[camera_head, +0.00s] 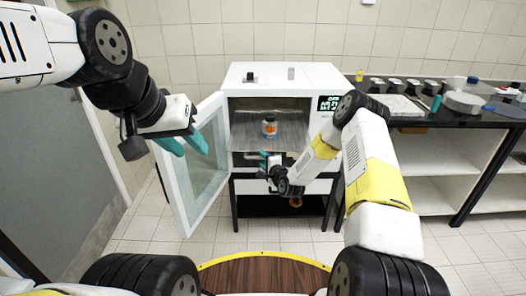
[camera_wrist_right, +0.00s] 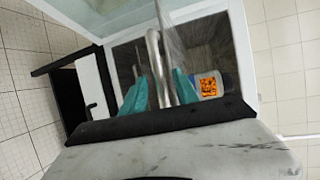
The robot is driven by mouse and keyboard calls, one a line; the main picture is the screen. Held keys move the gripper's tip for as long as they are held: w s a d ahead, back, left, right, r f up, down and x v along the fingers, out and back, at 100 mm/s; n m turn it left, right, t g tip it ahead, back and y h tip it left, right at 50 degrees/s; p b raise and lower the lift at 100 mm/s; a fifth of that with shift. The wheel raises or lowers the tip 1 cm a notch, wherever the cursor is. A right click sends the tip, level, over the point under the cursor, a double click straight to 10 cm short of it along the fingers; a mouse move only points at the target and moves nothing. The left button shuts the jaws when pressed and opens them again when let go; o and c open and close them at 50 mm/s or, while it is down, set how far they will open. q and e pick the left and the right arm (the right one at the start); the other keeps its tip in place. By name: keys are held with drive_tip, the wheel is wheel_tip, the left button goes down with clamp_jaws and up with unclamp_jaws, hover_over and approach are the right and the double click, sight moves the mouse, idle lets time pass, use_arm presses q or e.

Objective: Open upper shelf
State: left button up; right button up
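A white cabinet (camera_head: 290,78) stands ahead with its glass door (camera_head: 208,150) swung open to the left. Inside, a metal shelf (camera_head: 248,133) carries a small bottle with an orange label (camera_head: 269,127). The bottle also shows in the right wrist view (camera_wrist_right: 208,84). My right gripper (camera_head: 264,160) is at the shelf's front edge. In the right wrist view its teal fingers stand on either side of a metal bar (camera_wrist_right: 153,50); whether they press on it cannot be told. My left gripper (camera_head: 184,145) is open and empty, in front of the glass door.
A black-topped counter (camera_head: 460,112) with several small devices and containers runs along the right. The cabinet rests on a dark stand (camera_head: 236,205). A round wooden surface with a yellow rim (camera_head: 265,254) lies at the front. Tiled floor is clear beside the stand.

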drive_tip(key=v, duration=0.7)
drive_tip(key=shift+s+d, duration=0.15)
drive_tip(key=shift+s, duration=0.2)
drive_tip(key=shift+r, duration=0.15)
drive_tip(key=s+d+r+n+g+h, duration=0.1)
drive_tip(key=s+d+r+n+g, duration=0.15)
drive_tip(key=r, duration=0.55)
drive_tip(key=s+d+r+n+g+h, duration=0.1)
drive_tip(key=s+d+r+n, duration=0.25)
drive_tip(key=r, duration=0.45)
drive_tip(key=s+d+r+n+g+h, duration=0.2)
drive_tip(key=r+n, duration=0.2)
drive_tip(key=r, duration=0.4)
drive_tip(key=s+d+r+n+g, duration=0.1)
drive_tip(key=s+r, duration=0.2)
drive_tip(key=s, duration=0.6)
drive_tip(key=s+r+n+g, duration=0.1)
drive_tip(key=s+r+n, duration=0.1)
drive_tip(key=s, duration=0.8)
drive_tip(key=s+d+r+n+g, duration=0.1)
drive_tip(key=s+r, duration=0.4)
drive_tip(key=s, duration=0.5)
drive_tip(key=shift+d+n, duration=0.35)
drive_tip(key=shift+n, duration=0.15)
